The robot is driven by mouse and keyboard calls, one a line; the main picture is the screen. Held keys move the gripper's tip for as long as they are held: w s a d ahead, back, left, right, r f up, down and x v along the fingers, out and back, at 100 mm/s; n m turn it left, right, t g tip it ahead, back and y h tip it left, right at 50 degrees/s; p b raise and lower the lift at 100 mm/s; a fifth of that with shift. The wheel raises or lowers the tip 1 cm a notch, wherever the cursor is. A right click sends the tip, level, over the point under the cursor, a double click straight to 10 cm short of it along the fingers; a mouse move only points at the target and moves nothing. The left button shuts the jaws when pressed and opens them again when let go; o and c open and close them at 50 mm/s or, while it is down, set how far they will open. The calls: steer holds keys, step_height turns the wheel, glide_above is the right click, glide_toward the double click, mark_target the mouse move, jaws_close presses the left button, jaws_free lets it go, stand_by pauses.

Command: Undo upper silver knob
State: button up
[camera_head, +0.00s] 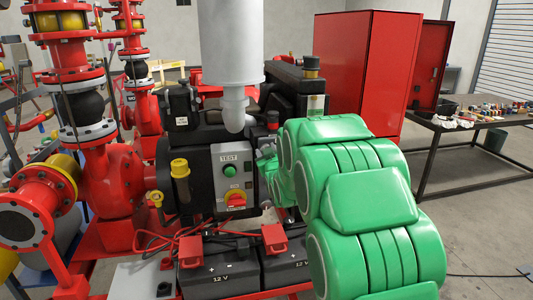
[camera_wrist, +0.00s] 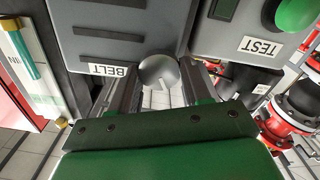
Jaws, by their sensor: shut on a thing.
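A round silver knob (camera_wrist: 158,71) sits at the edge of the grey panel marked BELT (camera_wrist: 110,30) in the wrist view. My gripper (camera_wrist: 160,82) has one dark finger on each side of this knob and is shut on it. In the head view my green arm reaches in from the right, and my gripper (camera_head: 266,165) is only partly seen beside the grey control box. The knob itself is hidden there. No second silver knob can be made out.
Two 12 V batteries (camera_head: 206,277) with red clamps stand below. Red pipes (camera_head: 120,180) fill the left. A grey cylinder (camera_head: 231,45) hangs above.

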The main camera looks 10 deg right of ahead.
steer(key=m, duration=0.4)
steer(key=shift+f+m, duration=0.15)
steer(key=shift+m, duration=0.15)
stand_by(0.5)
steer(key=o, duration=1.1)
steer(key=shift+c, duration=0.2)
steer(key=shift+s, duration=0.1)
steer(key=s, duration=0.7)
steer(key=shift+s, duration=0.3)
